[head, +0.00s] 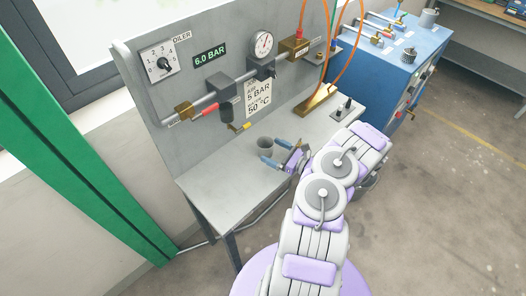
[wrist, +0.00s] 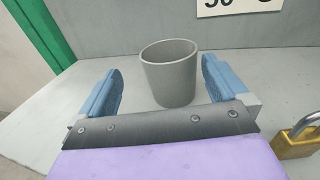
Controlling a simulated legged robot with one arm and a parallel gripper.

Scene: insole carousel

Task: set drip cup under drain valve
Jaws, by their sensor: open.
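The drip cup (head: 265,144) is a small grey open-topped cup, upright on the grey bench. It also shows in the wrist view (wrist: 170,80), centred between my two blue fingers with a gap on each side. My gripper (head: 273,150) is open and low over the bench, its fingertips at the cup; I cannot tell how far they reach past its sides. The drain valve (head: 240,127), with a yellow lever, hangs below the dark filter bowl (head: 227,112) on the back panel. It is to the left of and above the cup.
A brass padlock (wrist: 298,142) lies right of my gripper in the wrist view. The bench top (head: 215,180) is clear at the front left. A brass block (head: 317,102) and a small switch box (head: 345,110) stand farther right. A blue cabinet (head: 400,70) is beyond.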

